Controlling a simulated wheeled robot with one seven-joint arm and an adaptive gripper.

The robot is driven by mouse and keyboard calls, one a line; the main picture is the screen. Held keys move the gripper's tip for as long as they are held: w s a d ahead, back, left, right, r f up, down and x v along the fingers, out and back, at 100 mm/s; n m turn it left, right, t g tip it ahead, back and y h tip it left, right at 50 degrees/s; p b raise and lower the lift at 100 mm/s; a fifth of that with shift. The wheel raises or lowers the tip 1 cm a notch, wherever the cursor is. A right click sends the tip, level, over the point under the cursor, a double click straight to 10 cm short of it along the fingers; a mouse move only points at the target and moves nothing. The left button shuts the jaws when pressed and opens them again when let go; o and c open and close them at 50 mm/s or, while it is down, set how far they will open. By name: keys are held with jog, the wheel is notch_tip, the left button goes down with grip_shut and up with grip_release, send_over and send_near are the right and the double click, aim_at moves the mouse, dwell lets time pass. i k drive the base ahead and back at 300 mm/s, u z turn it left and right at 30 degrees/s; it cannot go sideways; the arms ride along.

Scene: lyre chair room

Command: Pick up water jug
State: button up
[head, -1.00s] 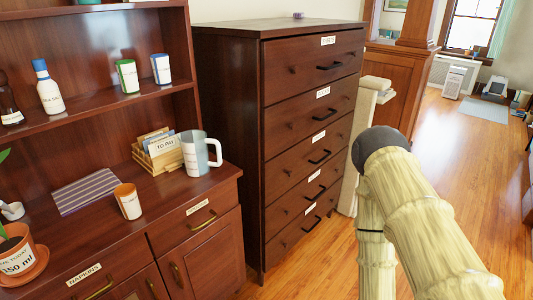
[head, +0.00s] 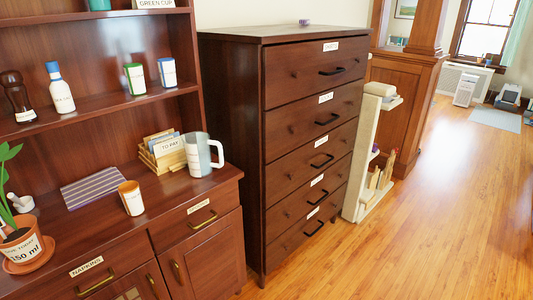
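The water jug (head: 199,154) is a pale, see-through pitcher with a white handle on its right side. It stands upright on the wooden sideboard top (head: 165,190), near the right end. A wooden letter holder with a "TO PAY" card (head: 165,151) is just to its left, and I cannot tell whether they touch. My gripper is not in view.
An orange cup (head: 131,198), a striped mat (head: 92,188) and a potted plant (head: 22,245) are on the sideboard. Shelves with bottles (head: 60,90) rise behind. A tall dark dresser (head: 285,140) stands right of the jug. Open floor (head: 430,220) lies at right.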

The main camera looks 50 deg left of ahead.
aim_at(197, 145)
jog(key=z, duration=0.2)
jog(key=k, duration=1.15)
jog(key=u, duration=1.7)
jog(key=i, duration=0.25)
